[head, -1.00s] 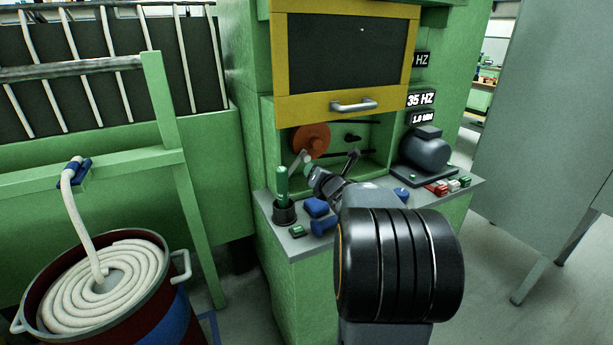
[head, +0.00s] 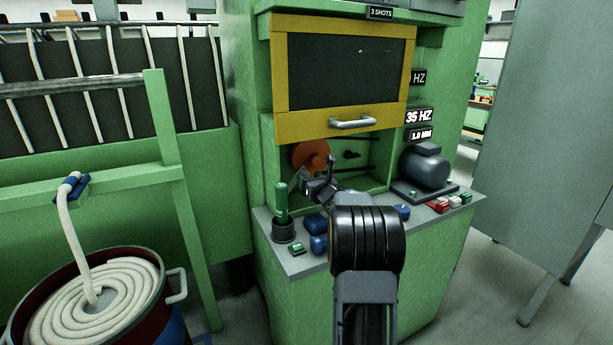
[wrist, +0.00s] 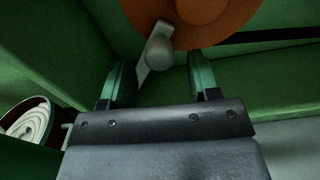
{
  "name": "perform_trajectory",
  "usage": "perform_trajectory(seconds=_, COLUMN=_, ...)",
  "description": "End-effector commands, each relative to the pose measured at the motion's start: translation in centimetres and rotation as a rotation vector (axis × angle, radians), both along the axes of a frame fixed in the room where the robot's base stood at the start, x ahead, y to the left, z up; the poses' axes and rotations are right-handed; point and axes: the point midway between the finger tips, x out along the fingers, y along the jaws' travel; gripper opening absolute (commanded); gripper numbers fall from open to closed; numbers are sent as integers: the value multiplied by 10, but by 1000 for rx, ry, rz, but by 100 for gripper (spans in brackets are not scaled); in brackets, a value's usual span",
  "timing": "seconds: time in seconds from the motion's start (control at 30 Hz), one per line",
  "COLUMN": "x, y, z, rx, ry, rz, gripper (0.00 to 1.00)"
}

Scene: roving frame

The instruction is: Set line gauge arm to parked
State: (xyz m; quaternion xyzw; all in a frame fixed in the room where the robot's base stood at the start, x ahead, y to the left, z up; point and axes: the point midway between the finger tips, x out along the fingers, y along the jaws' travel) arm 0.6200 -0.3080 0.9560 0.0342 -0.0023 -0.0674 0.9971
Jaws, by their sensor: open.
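The gauge arm appears to be the pale grey lever with a round knob (wrist: 158,51) in front of an orange disc (wrist: 200,12) in the wrist view. In the head view the orange disc (head: 309,154) sits inside the green cabinet's open bay, and the lever is small and partly hidden by my gripper. My gripper (head: 317,180) is at the bay opening. In the wrist view my gripper (wrist: 162,72) is open, its two green-faced fingers apart. The knob shows between and beyond the fingertips, nearer the left finger; I cannot tell whether they touch.
A yellow-framed dark door (head: 345,70) with a handle is above the bay. The ledge holds a green-handled tool in a cup (head: 283,228), blue blocks (head: 316,222) and a grey motor (head: 425,168). A rope drum (head: 95,300) stands at left, a grey panel (head: 545,140) at right.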

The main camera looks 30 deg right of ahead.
Motion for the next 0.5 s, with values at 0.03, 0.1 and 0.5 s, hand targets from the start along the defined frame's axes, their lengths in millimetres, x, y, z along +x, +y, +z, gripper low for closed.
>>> perform_trajectory(seconds=0.03, x=7, y=-1, z=0, rx=1, ry=1, rz=0, gripper=56)
perform_trajectory(seconds=0.1, x=14, y=-2, z=1, rx=1, ry=0, rz=0, gripper=56)
perform_trajectory(seconds=0.5, x=26, y=-4, z=0, rx=2, ry=0, rz=-1, gripper=56)
